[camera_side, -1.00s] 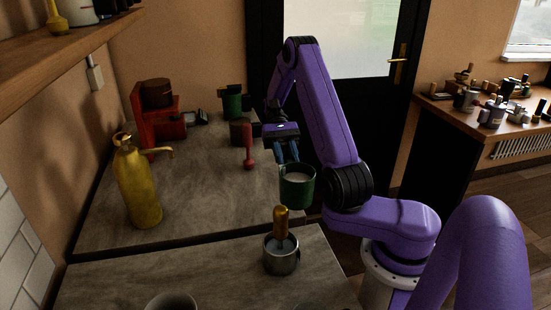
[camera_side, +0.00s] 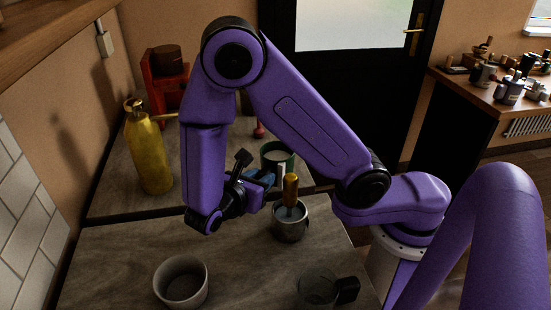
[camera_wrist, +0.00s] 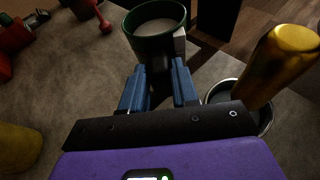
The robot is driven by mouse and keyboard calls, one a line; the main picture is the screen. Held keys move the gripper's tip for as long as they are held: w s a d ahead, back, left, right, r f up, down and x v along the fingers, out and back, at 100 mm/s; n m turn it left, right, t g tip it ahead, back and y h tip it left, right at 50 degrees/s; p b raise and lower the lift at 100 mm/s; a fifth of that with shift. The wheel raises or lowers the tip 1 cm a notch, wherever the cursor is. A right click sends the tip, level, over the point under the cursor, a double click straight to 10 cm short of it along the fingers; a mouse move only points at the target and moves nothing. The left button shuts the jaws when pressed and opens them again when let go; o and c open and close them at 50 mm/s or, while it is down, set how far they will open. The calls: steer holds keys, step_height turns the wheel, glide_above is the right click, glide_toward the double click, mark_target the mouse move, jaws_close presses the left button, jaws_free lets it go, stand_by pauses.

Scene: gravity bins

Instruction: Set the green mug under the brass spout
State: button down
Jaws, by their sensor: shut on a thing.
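The green mug (camera_side: 267,151) is dark green with pale contents and a white patch on its side. It looks roughly upright; I cannot tell how far it is above the counter. In the wrist view the mug (camera_wrist: 150,45) is just beyond my blue fingertips. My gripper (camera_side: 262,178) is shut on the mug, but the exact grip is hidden. The bottle's edge shows in the wrist view (camera_wrist: 18,148).
A steel pot (camera_side: 290,227) with a gold-handled tool (camera_side: 290,188) stands close to my gripper. A pale bowl (camera_side: 181,284) and a clear cup (camera_side: 318,288) stand in front. A red machine (camera_side: 165,72) and a red object (camera_side: 259,131) are behind. Bare counter lies between bottle and mug.

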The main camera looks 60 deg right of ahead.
steer(key=shift+s+a+f+n+t+y, duration=0.15)
steer(key=shift+a+f+n+t, duration=0.15)
steer(key=shift+a+n+t, duration=0.35)
steer(key=shift+a+f+n+t+y, duration=0.2)
steer(key=shift+a+f+n+t, duration=0.15)
steer(key=shift+a+t, duration=0.3)
steer(key=shift+s+a+f+n+t+y, duration=0.15)
steer(key=shift+a+f+n+t, duration=0.1)
steer(key=shift+a+n+t, duration=0.4)
steer(key=shift+a, duration=0.15)
steer(key=w, duration=0.6)
steer(key=w+a, duration=0.1)
steer(key=w, duration=0.6)
steer(key=w+a, duration=0.1)
steer(key=w, duration=0.6)
steer(key=shift+a+f, duration=0.1)
steer(key=shift+a, duration=0.1)
steer(key=shift+f, duration=0.6)
steer(key=shift+f, duration=0.5)
steer(key=c, duration=0.8)
jaws_free()
steer(key=shift+a, duration=0.1)
steer(key=v, duration=1.7)
steer(key=shift+a+r, duration=0.1)
steer(key=shift+a, duration=0.05)
